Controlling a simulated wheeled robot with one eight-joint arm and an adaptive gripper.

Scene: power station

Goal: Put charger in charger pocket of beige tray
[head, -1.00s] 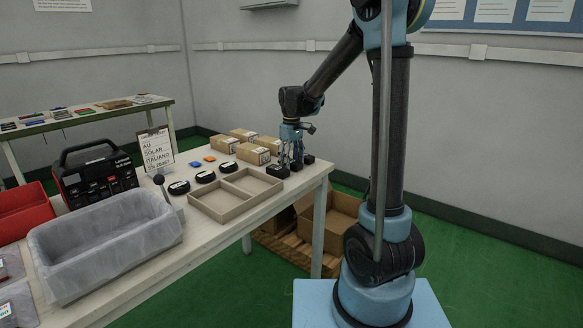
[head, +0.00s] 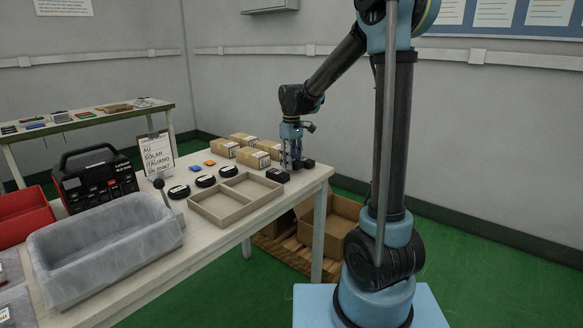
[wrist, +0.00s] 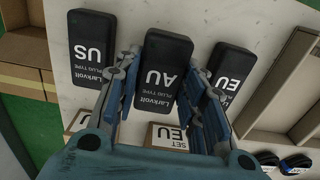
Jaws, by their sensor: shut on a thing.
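My gripper (head: 292,163) is low over the table's right end, right of the beige tray. In the wrist view its fingers (wrist: 168,75) are shut on the sides of a black charger marked AU (wrist: 164,62). A charger marked US (wrist: 88,50) lies to its left and one marked EU (wrist: 230,70) to its right, both apart from it. The EU charger also shows in the head view (head: 278,176), beside the tray. The beige tray (head: 226,223) has open, empty compartments; its edge shows at the right of the wrist view (wrist: 284,85).
Several labelled brown boxes (head: 253,158) stand just behind the chargers. Black round items (head: 205,181) and small orange and blue pieces lie behind the tray. A clipboard (head: 157,152) reading AU stands further left. A grey lined bin (head: 105,250) is at front left.

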